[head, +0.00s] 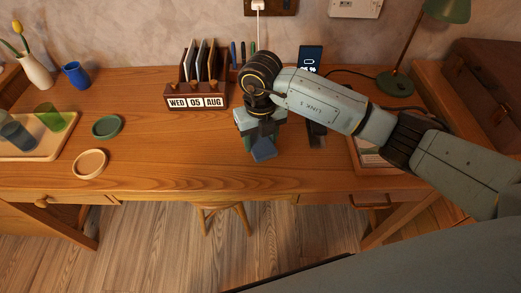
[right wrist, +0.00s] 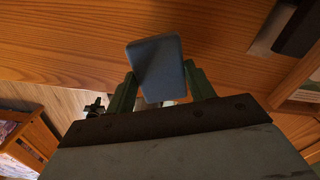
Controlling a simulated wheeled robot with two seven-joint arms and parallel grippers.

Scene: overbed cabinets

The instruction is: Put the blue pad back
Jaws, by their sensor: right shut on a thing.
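The blue pad (head: 264,150) is a small flat dark-blue block below my right gripper (head: 261,137) in the head view, over the front middle of the wooden desk. In the right wrist view the pad (right wrist: 156,66) stands between the two green fingers of my right gripper (right wrist: 162,88), which is shut on it. Its broad face is toward the wrist camera. I cannot tell whether the pad touches the desk. My left gripper is in neither view.
A desk organizer with a date display (head: 196,101) stands left of my right arm. A phone on a stand (head: 310,58) is behind the arm. A green coaster (head: 107,126), a tan ring-shaped dish (head: 90,163) and a tray (head: 45,151) with cups are at left. The front middle is clear.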

